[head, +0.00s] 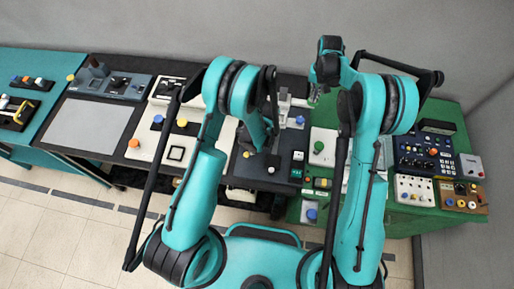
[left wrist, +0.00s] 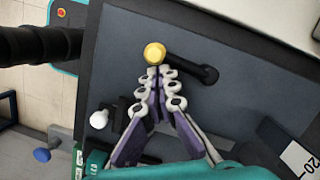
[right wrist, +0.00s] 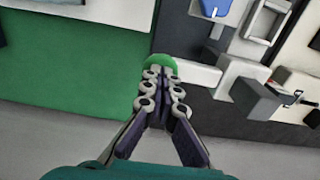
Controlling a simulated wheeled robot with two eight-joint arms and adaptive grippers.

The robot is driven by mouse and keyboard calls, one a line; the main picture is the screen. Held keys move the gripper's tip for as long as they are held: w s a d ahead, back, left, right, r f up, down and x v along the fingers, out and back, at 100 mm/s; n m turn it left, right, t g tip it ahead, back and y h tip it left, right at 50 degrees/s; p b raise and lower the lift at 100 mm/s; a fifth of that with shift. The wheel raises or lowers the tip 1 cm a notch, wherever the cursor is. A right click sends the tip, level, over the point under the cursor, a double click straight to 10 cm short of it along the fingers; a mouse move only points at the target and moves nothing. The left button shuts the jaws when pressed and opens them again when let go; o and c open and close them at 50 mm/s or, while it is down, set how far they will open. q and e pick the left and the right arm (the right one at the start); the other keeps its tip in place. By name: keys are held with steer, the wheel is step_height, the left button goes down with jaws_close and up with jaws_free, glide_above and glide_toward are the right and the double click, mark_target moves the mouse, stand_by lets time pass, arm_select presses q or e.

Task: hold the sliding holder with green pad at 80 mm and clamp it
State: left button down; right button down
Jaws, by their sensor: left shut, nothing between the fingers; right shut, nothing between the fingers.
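My right gripper (right wrist: 160,75) is shut, its fingertips against or just over a round green pad (right wrist: 160,61) in the right wrist view. The pad lies at the edge between a green surface and a dark strip; the fingers partly cover it, and the holder beneath is not clear. My left gripper (left wrist: 161,75) is shut, its tips beside or touching a yellow knob (left wrist: 154,53). A black lever (left wrist: 195,73) lies beside the knob on a dark plate. A scale marked 20 (left wrist: 297,157) is at the lower right. In the head view my arms hide much of the fixture.
A blue knob (right wrist: 215,6) and a grey block (right wrist: 257,98) stand right of the pad. A white knob (left wrist: 98,119) and a blue knob (left wrist: 42,155) are left of my left gripper. In the head view, a panel with buttons (head: 425,154) stands on the green table.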

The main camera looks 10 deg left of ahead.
arm_select(q)
steer(key=shift+s+a, duration=0.15)
steer(key=shift+a, duration=1.3)
steer(key=v, duration=1.2)
arm_select(e)
step_height(320, 180, up, 8)
stand_by(0.8)
stand_by(0.4)
